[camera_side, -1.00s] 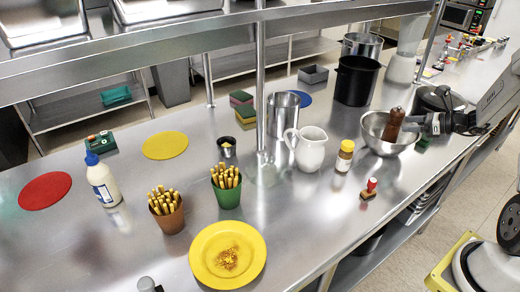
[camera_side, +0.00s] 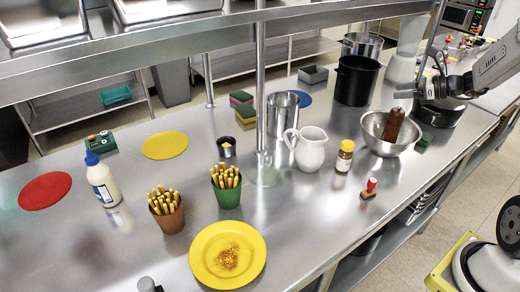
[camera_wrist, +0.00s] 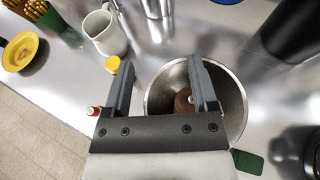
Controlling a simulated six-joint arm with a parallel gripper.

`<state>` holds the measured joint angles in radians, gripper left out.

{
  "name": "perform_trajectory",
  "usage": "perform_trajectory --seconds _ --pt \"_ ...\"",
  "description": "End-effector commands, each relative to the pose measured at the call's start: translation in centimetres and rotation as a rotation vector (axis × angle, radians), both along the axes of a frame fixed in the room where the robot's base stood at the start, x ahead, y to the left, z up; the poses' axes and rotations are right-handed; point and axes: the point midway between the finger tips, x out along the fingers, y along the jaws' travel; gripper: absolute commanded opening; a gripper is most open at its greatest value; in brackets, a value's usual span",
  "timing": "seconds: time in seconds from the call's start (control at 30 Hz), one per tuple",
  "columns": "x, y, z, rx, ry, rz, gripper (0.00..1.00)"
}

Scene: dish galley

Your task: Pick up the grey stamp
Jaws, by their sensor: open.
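A small grey rounded object (camera_side: 147,284) shows at the bottom edge of the side view, cut off by the frame; it may be the grey stamp, but too little shows to be sure. A stamp with a red handle (camera_side: 370,188) stands on the counter in front of the steel bowl. My gripper (camera_side: 404,93) is above the bowl, far from the grey object. In the wrist view its jaws (camera_wrist: 160,75) are apart with nothing held. A brown pepper mill (camera_side: 393,125) stands in the bowl below and also shows between the jaws (camera_wrist: 183,100).
The steel bowl (camera_side: 369,128), a yellow-capped jar (camera_side: 344,157), a white jug (camera_side: 310,150) and a black pot (camera_side: 356,80) stand nearby. Cups of fries (camera_side: 166,210) and a yellow plate (camera_side: 228,255) are toward the front left. A shelf post (camera_side: 261,80) rises mid-counter.

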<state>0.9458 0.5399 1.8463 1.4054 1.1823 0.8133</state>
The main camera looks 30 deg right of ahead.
Motion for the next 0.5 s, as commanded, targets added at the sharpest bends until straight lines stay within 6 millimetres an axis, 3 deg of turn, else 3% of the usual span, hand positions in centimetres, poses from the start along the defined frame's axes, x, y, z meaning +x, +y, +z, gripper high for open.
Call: perform_trajectory --seconds 0.27,0.5 --pt "5.5 7.6 0.1 -0.005 -0.010 0.126 0.75" --pt "9.7 16.8 0.1 -0.007 -0.016 0.256 0.75"
